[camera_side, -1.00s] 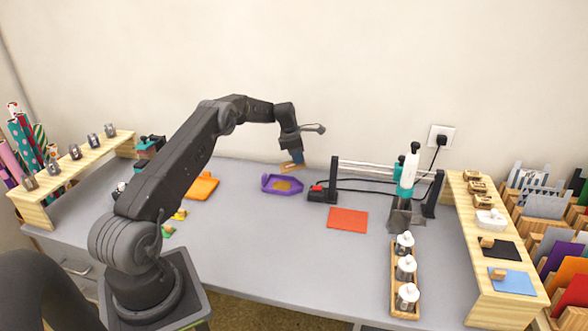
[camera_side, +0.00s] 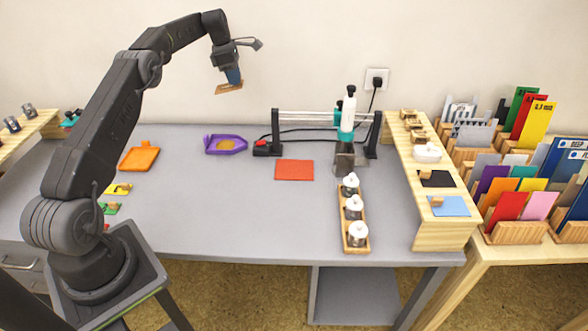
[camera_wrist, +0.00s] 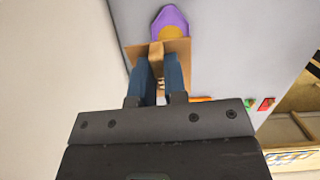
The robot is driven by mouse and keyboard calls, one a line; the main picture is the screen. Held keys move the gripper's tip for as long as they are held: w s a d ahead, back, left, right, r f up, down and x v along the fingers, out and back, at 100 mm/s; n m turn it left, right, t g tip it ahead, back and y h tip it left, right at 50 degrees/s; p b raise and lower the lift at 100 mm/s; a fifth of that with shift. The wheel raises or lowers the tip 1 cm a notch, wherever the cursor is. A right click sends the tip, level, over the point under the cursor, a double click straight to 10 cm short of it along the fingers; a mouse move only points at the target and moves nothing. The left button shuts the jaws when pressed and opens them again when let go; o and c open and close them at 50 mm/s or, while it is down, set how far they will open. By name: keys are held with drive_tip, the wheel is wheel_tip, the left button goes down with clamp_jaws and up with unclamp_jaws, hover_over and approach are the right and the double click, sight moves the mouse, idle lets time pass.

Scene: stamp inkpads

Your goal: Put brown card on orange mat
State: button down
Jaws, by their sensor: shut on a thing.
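The brown card (camera_side: 229,89) hangs under my gripper (camera_side: 233,76), high above the table. In the wrist view the blue fingers of my gripper (camera_wrist: 157,66) are shut on a small tan block on the card (camera_wrist: 178,48). The card is slightly tilted in the side view. A flat orange-red mat (camera_side: 294,170) lies on the grey table, to the right of and below my gripper, with nothing on it. An orange tray-like piece (camera_side: 139,158) with a small tab lies further left.
A purple tray (camera_side: 211,145) with a tan-orange patch inside lies below my gripper. A black-framed device (camera_side: 276,130) with cables stands behind the mat. A wooden rack of white-capped bottles (camera_side: 344,215) and a wooden shelf (camera_side: 445,233) stand to the right.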

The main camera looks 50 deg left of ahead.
drive_tip(key=m, duration=0.2)
drive_tip(key=d+m, duration=0.1)
drive_tip(key=m, duration=0.1)
drive_tip(key=d+m+g, duration=0.1)
drive_tip(key=m, duration=0.1)
drive_tip(key=shift+s+d, duration=0.1)
drive_tip(key=shift+s, duration=0.05)
drive_tip(key=s+d+m+g+y, duration=0.15)
drive_tip(key=d+m, duration=0.45)
drive_tip(key=m, duration=2.5)
hover_over(287, 169)
drive_tip(key=shift+t, duration=0.45)
wheel_tip(287, 169, down, 18)
drive_tip(key=shift+a+f, duration=0.1)
drive_tip(key=shift+f, duration=1.95)
